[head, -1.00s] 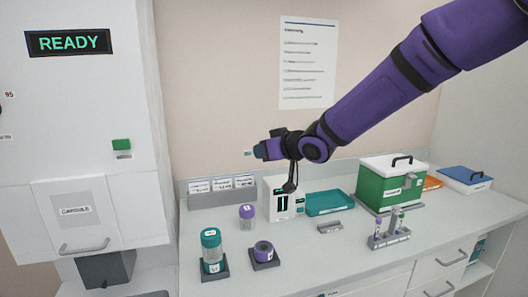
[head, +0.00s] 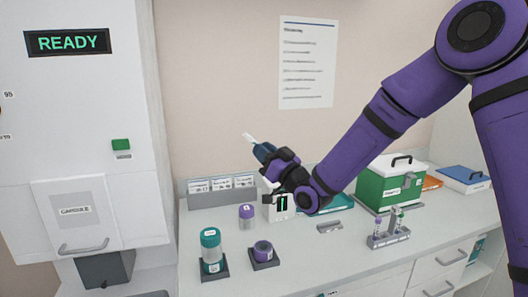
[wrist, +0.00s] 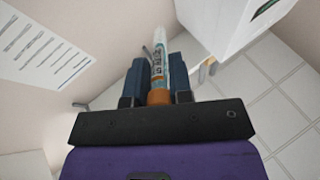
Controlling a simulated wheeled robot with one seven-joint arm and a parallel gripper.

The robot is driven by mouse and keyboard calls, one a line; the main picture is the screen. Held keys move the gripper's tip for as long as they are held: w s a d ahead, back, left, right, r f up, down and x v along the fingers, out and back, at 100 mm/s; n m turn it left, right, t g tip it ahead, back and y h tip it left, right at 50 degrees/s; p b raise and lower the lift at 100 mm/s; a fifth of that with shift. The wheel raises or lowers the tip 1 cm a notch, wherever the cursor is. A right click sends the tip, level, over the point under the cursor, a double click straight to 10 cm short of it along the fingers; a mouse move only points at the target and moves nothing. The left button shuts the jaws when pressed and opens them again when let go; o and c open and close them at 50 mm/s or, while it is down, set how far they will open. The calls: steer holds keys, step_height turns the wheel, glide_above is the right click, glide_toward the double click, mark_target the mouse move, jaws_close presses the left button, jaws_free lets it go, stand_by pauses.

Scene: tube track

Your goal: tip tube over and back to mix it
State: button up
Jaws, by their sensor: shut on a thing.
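The tube (wrist: 160,62) is held between the two fingers of my gripper (wrist: 160,75) in the wrist view. It has a clear body with a printed label and an orange-brown cap close to the palm. In the head view my gripper (head: 263,153) is in the air above the counter, and the tube's pale end (head: 248,138) sticks out beyond the fingers, pointing up and to the left. The tube is tilted there. The fingers hide its middle in the head view.
A rack with tubes (head: 388,238) stands at the right of the counter, near a green box (head: 385,188). Below my gripper are a white device (head: 282,212), a purple-lidded jar (head: 247,217) and a teal-lidded container (head: 211,250). A white machine (head: 70,150) stands at left.

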steer(key=shift+t+y, duration=1)
steer(key=shift+r+g+h, duration=0.1)
steer(key=shift+g+h, duration=1.2)
steer(key=g+h, duration=0.4)
steer(key=shift+r, duration=0.1)
steer(key=shift+w+g+h, duration=0.1)
steer(key=shift+g+h, duration=1.5)
steer(key=shift+g, duration=0.2)
steer(key=shift+a+g+h, duration=0.1)
steer(key=shift+g+h, duration=1.5)
